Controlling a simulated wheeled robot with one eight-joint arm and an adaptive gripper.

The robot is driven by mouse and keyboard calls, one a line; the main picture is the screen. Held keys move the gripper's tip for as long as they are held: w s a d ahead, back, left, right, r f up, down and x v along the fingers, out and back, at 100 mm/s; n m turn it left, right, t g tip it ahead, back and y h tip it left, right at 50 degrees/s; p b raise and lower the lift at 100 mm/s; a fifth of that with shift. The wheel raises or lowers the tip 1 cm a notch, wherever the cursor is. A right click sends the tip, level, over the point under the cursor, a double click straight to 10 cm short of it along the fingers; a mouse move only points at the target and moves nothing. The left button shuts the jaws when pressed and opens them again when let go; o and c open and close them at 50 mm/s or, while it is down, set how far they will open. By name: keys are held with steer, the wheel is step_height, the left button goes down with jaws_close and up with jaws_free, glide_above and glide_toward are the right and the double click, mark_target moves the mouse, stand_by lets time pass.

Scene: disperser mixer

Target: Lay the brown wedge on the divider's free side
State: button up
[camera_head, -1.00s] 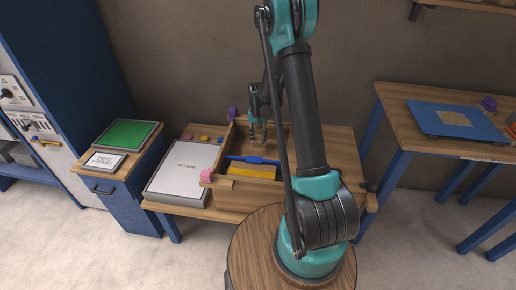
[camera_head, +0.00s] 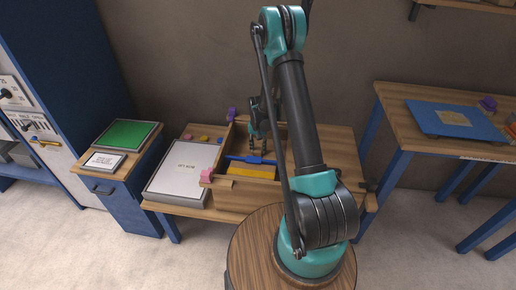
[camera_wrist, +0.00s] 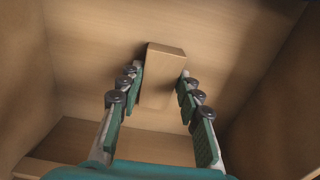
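A brown block (camera_wrist: 163,75), which looks like the wedge, is inside a wooden-walled space in the wrist view. My gripper (camera_wrist: 161,78) is open, with one finger on each side of the block. Its fingertips are very close to the block's sides; I cannot tell if they touch it. In the head view my gripper (camera_head: 257,154) is low inside the wooden box (camera_head: 214,160), behind a blue bar (camera_head: 250,160) that crosses the box and may be the divider. A yellow piece (camera_head: 250,171) lies in front of the bar. The wedge is not clear in the head view.
A pink piece (camera_head: 207,175) and a purple piece (camera_head: 232,114) are at the box's left side. A grey-framed white panel (camera_head: 185,167) lies left of it. Small coloured pieces (camera_head: 204,138) sit behind the panel. The table (camera_head: 342,155) right of the box is clear.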

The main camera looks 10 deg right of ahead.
mark_target(258, 149)
steer(key=o, duration=0.4)
step_height(258, 149, up, 12)
steer(key=s+d+r+n+t, duration=0.1)
steer(key=s+d+r, duration=0.1)
steer(key=s+r, duration=0.55)
steer(key=s+n+t, duration=0.1)
steer(key=s, duration=0.6)
steer(key=s+d+r+t, duration=0.1)
steer(key=s, duration=0.7)
steer(key=s+d+r+n+t, duration=0.1)
steer(key=s, duration=0.7)
steer(key=shift+n, duration=0.3)
